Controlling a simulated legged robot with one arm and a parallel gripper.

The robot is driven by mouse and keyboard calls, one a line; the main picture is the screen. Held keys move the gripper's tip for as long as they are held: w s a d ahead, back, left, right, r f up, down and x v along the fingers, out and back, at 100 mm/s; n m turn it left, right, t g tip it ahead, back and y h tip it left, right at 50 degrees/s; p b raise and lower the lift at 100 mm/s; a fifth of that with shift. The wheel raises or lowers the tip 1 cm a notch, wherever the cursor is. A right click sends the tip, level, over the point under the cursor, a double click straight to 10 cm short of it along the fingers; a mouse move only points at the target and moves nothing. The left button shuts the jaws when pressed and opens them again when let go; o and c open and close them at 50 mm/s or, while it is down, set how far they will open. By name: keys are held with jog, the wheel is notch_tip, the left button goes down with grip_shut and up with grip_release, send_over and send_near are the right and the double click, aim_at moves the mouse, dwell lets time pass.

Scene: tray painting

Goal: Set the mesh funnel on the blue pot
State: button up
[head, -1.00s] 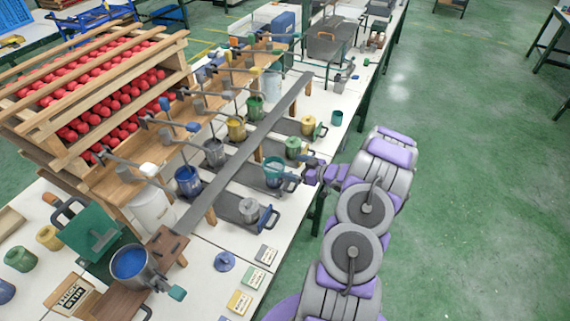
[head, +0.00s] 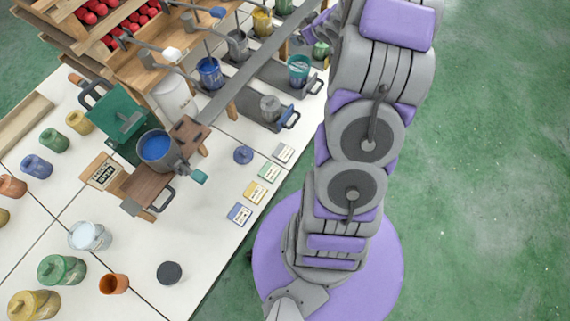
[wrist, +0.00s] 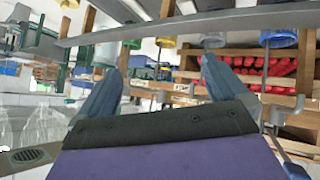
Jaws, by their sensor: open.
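A small blue disc with a raised centre (head: 243,155) lies on the white table in the head view and may be the mesh funnel; its mesh is too small to make out. A grey pot with blue paint inside (head: 157,147) stands beside a brown wooden stand. A blue bucket (head: 209,72) stands by the rack and a blue lidded jar (head: 36,166) at the left, so I cannot tell which is the blue pot. In the wrist view my gripper (wrist: 160,75) has its two blue-grey fingers wide apart, with nothing between them. In the head view its end is largely hidden behind my arm.
A long grey bar (head: 245,80) runs above the table. Coloured cards (head: 255,191) lie near the right edge. Bare table lies left of the cards.

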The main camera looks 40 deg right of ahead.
jog(key=s+a+r+m+g+h, duration=0.1)
jog(key=s+a+r+g, duration=0.2)
jog(key=s+a+r, duration=0.4)
jog(key=s+a+r+m+g, duration=0.1)
jog(key=s+a+r+g, duration=0.15)
jog(key=s+a, duration=0.45)
jog(key=s+a+r+g+y, duration=0.1)
jog(key=s+a+g, duration=0.1)
jog(key=s+a, duration=0.9)
jog(key=s+a+r+g+y, duration=0.2)
jog(key=s+a+g, duration=0.1)
jog(key=s+a, duration=0.8)
jog(key=s, duration=0.2)
jog(key=shift+s+a+g+y, duration=0.2)
jog(key=shift+s+g+y, duration=0.1)
jog(key=shift+s+g, duration=0.1)
